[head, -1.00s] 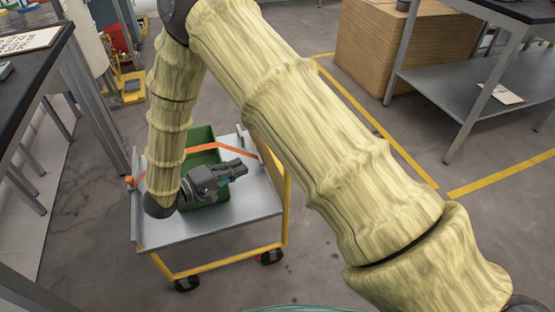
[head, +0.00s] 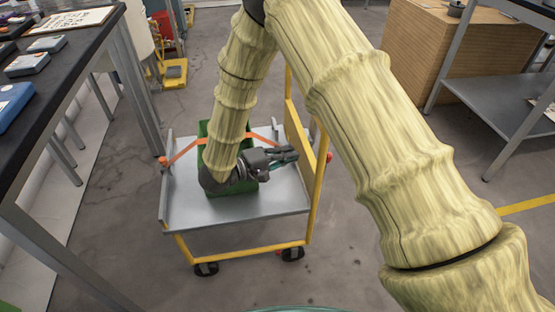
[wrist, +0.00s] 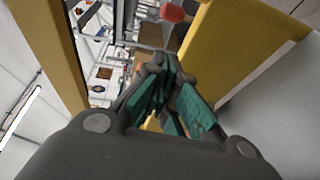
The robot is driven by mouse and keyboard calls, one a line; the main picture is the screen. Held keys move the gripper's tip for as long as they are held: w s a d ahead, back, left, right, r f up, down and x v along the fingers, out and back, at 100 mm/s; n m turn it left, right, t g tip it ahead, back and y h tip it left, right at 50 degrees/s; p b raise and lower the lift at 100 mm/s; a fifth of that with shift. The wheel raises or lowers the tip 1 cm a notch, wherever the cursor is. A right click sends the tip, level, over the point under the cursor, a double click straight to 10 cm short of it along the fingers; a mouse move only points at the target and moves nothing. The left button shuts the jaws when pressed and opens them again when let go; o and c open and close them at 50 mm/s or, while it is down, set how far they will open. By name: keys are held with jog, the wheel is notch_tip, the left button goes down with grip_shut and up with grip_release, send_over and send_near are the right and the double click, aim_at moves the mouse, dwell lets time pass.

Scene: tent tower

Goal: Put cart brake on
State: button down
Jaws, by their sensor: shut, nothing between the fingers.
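The cart (head: 275,205) has a grey deck, a yellow frame and black casters. A red knob (head: 328,157) shows just outside the yellow upright at its right side; it is probably the brake handle, though its lever is mostly hidden. The red knob also shows at the top of the wrist view (wrist: 172,12), beyond the fingertips. My gripper (head: 293,154) is shut and empty above the deck, pointing right towards the yellow upright, apart from the knob. In the wrist view my gripper (wrist: 165,75) has its teal-padded fingers together between yellow frame parts.
A green bin (head: 240,188) with an orange strap (head: 183,152) stands on the deck, partly hidden by my arm. A black-topped workbench (head: 75,75) is at left. A grey shelf table (head: 510,100) and a brown box (head: 425,50) are at right. Floor is clear in front.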

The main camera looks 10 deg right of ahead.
aim_at(311, 161)
jog(key=shift+s+d+f+b, duration=0.1)
jog(key=shift+s+d+b, duration=0.2)
jog(key=shift+d, duration=0.85)
jog(key=shift+s+d+f+b, duration=0.15)
jog(key=shift+d+b, duration=0.3)
jog(key=shift+d, duration=0.75)
jog(key=shift+s+d+f+b, duration=0.1)
jog(key=shift+d+b, duration=0.25)
jog(key=shift+d, duration=0.8)
jog(key=shift+r, duration=0.1)
jog(key=shift+d+r+p, duration=0.25)
jog(key=shift+d+p, duration=0.05)
jog(key=shift+p, duration=0.75)
jog(key=d+y+p, duration=0.1)
jog(key=p, duration=0.2)
jog(key=shift+d+r, duration=0.1)
jog(key=shift+s+d+f+p, duration=0.1)
jog(key=shift+d+f+p, duration=0.1)
jog(key=shift+d+p, duration=1.85)
jog(key=shift+a+p, duration=0.6)
